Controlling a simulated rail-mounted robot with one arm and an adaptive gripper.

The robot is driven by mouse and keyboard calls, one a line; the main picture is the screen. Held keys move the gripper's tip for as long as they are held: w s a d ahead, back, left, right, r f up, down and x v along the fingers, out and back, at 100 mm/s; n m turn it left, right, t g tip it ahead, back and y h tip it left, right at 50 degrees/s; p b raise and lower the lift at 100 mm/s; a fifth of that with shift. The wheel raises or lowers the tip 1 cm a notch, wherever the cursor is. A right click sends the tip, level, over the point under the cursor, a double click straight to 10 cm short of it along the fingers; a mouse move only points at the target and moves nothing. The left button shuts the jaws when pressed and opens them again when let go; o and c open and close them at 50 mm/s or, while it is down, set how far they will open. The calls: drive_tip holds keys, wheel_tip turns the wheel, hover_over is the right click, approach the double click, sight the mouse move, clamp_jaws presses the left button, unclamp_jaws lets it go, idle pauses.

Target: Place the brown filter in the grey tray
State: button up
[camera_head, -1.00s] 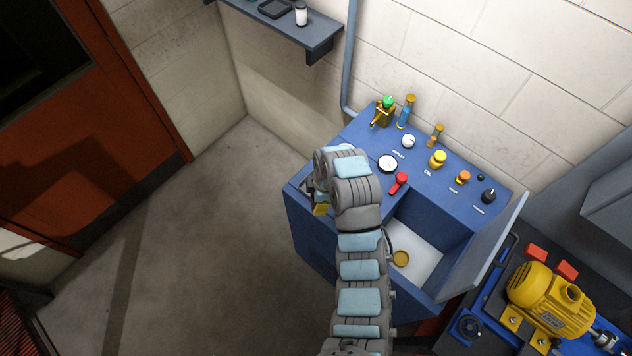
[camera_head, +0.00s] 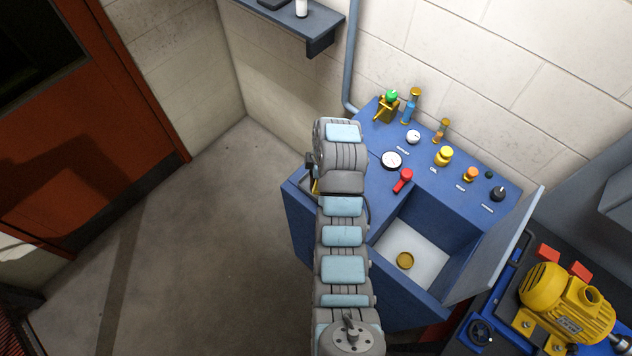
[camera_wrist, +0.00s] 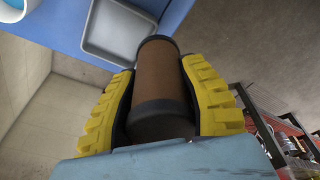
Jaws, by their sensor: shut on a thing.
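In the wrist view my gripper (camera_wrist: 168,100) has its yellow fingers shut on the brown filter (camera_wrist: 160,75), a brown cylinder with dark end bands. The grey tray (camera_wrist: 113,38) lies beyond the filter's far end, set in the blue surface, and the filter overlaps its right part in the picture. I cannot tell the gap between them. In the head view my arm covers the filter and the tray, and only a small yellow bit of my gripper (camera_head: 315,186) shows at the left edge of the blue bench.
The blue bench (camera_head: 385,140) carries several knobs, a gauge (camera_head: 391,160) and a red lever (camera_head: 403,180). An open white-floored compartment (camera_head: 425,250) holds a brass disc (camera_head: 405,260). A yellow motor (camera_head: 565,300) stands at the right. Floor left of the bench is clear.

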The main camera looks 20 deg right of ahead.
drive_tip(key=shift+w+d+f+b, duration=0.25)
drive_tip(key=shift+w+f+b, duration=0.45)
drive_tip(key=shift+b, duration=0.3)
drive_tip(key=shift+w+d+f+b, duration=0.25)
drive_tip(key=shift+w+f+b, duration=0.1)
drive_tip(key=shift+w+f, duration=0.4)
drive_tip(key=shift+w+d+f+b, duration=0.2)
drive_tip(key=shift+w+f+b, duration=0.1)
drive_tip(key=shift+w+f, duration=0.45)
drive_tip(key=shift+w+d+f+b, duration=0.25)
drive_tip(key=shift+w+f+b, duration=0.1)
drive_tip(key=shift+w+f, duration=0.35)
drive_tip(key=shift+f, duration=0.15)
drive_tip(key=shift+w+f, duration=0.1)
drive_tip(key=shift+f, duration=1.65)
drive_tip(key=shift+f, duration=0.15)
drive_tip(key=o, duration=1.1)
